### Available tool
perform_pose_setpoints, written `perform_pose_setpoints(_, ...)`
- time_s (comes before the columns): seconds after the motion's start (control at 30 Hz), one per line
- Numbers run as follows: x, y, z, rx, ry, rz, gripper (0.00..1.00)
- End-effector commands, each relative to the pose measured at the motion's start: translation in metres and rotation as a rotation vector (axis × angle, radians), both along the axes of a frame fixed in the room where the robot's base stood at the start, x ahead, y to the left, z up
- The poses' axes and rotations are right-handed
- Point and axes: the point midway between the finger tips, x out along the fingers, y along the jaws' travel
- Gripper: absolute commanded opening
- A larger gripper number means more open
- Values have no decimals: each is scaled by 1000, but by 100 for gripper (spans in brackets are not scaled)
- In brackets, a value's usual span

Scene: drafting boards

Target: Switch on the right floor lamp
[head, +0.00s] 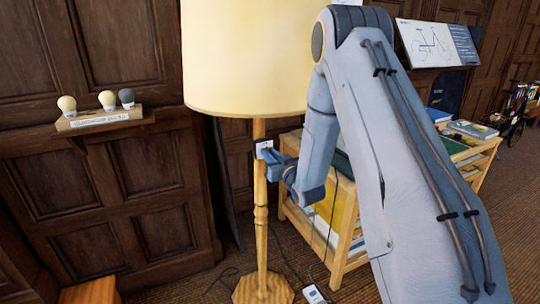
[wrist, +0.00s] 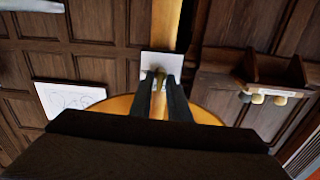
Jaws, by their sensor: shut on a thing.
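A floor lamp with a wide cream shade (head: 245,55) and a turned wooden post (head: 261,200) stands upright in the head view. A small white plate (head: 264,146) is on its post below the shade. My gripper (head: 268,156) is at the post, just by this plate. In the wrist view, which is upside down, the plate (wrist: 153,60) lies ahead of my fingertips (wrist: 161,82). They are shut on a small brass-coloured knob (wrist: 160,76) in front of the plate. The bulb is hidden, and I cannot tell whether the lamp is lit.
A wall shelf (head: 100,119) with three bulbs is at the left. A wooden rack (head: 345,215) with books stands behind my arm. Cords and a small white box (head: 314,294) lie on the floor by the lamp base (head: 262,289). A drafting board (head: 437,43) is at the back right.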

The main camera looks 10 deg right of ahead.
Motion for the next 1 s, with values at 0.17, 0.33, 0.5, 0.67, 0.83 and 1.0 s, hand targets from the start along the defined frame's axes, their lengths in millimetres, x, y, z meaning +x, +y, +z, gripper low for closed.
perform_pose_setpoints(0.17, 0, -1, -1, 93, 18, 0, 0)
perform_pose_setpoints(0.33, 1, -1, -1, 231, 44, 0, 0)
perform_pose_setpoints(0.5, 1, -2, -1, 389, 75, 0, 0)
perform_pose_setpoints(0.67, 1, -3, -1, 539, 105, 0, 0)
perform_pose_setpoints(0.83, 1, -4, -1, 697, 137, 0, 0)
perform_pose_setpoints(1.0, 1, -5, -2, 856, 168, -1, 0)
